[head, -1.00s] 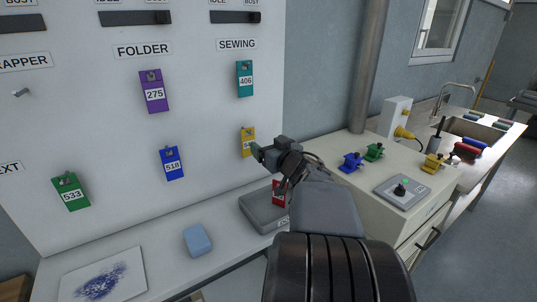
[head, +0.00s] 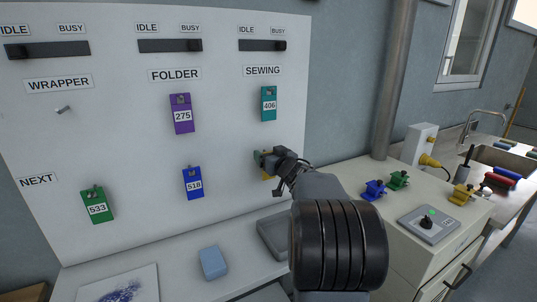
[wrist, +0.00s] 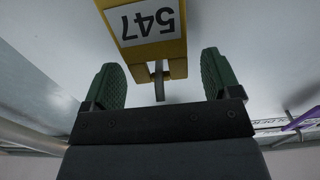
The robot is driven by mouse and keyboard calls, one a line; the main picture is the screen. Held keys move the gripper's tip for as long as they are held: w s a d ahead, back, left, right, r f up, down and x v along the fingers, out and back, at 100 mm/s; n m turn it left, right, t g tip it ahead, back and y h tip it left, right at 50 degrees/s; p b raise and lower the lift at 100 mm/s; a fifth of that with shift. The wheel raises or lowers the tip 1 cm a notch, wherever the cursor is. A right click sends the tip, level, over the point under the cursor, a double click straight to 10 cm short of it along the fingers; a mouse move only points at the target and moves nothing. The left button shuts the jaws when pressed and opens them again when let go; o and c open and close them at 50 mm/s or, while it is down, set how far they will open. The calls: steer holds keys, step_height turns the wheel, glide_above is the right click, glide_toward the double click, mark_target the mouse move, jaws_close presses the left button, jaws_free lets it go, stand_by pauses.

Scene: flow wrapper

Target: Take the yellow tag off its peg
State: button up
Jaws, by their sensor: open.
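The yellow tag (wrist: 150,50), numbered 547, hangs on its peg (wrist: 159,82) on the white board and appears upside down in the wrist view. In the head view only a sliver of the yellow tag (head: 266,177) shows behind my gripper. My gripper (wrist: 160,84) is open, with one green-padded finger on each side of the tag's top end and the peg. Gaps show between both pads and the tag. In the head view my gripper (head: 262,160) is up against the board below the teal tag.
A teal tag 406 (head: 269,104) hangs above, a blue tag 518 (head: 193,183) to the left, with purple 275 (head: 182,114) and green 533 (head: 97,205) further left. An empty peg (head: 63,109) is under WRAPPER. A grey tray (head: 274,236) and blue sponge (head: 213,262) lie below.

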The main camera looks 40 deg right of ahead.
steer(key=shift+w, duration=0.4)
steer(key=shift+c, duration=0.4)
steer(key=c, duration=0.9)
steer(key=shift+r+p, duration=0.45)
steer(key=shift+p, duration=0.15)
steer(key=shift+s, duration=0.1)
steer(key=s, duration=0.6)
steer(key=s+a+p, duration=0.1)
steer(key=s, duration=0.1)
steer(key=shift+s, duration=0.4)
stand_by(0.9)
steer(key=shift+a, duration=0.15)
stand_by(0.5)
